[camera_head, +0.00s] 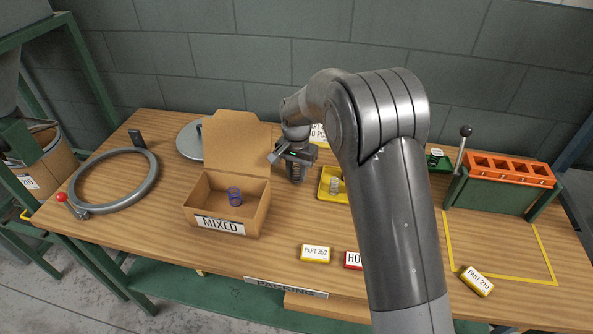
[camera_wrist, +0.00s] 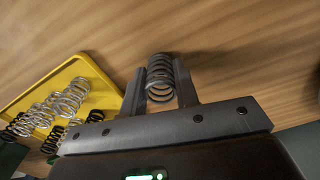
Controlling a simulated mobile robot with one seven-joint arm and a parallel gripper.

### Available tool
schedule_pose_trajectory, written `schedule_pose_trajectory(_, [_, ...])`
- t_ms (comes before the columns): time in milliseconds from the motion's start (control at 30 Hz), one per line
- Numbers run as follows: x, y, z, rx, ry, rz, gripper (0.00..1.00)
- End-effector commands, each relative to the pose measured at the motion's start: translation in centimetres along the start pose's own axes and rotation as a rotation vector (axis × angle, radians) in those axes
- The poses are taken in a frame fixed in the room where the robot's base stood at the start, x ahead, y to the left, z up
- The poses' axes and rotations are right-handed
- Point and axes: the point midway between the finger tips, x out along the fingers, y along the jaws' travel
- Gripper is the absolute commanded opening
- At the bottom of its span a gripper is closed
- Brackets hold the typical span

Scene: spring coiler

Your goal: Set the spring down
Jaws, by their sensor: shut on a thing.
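My gripper (camera_wrist: 159,88) is shut on a dark grey coil spring (camera_wrist: 160,77), which sits between its two fingers in the wrist view. In the head view my gripper (camera_head: 296,168) is above the wooden table, between the open cardboard box marked MIXED (camera_head: 226,222) and a yellow tray (camera_head: 327,196). The held spring (camera_head: 297,174) shows small and dark there. Whether it touches the table is hard to tell. The yellow tray (camera_wrist: 84,60) holds several silver and dark springs in the wrist view. A blue-purple spring (camera_head: 235,196) is inside the MIXED box.
A large grey ring with a red-knobbed handle (camera_head: 117,180) lies at left. An orange slotted rack (camera_head: 508,169) on a green stand is at right. My arm hides part of the table.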

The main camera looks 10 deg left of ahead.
Motion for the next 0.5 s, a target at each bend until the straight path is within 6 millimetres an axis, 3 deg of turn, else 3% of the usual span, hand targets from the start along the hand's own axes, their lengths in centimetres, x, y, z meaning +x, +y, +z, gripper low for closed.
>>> schedule_pose_trajectory(267, [0.06,0.01,0.0,0.0,0.0,0.0,0.48])
schedule_pose_trajectory(500, [0.01,0.01,-0.01,0.0,0.0,0.0,0.5])
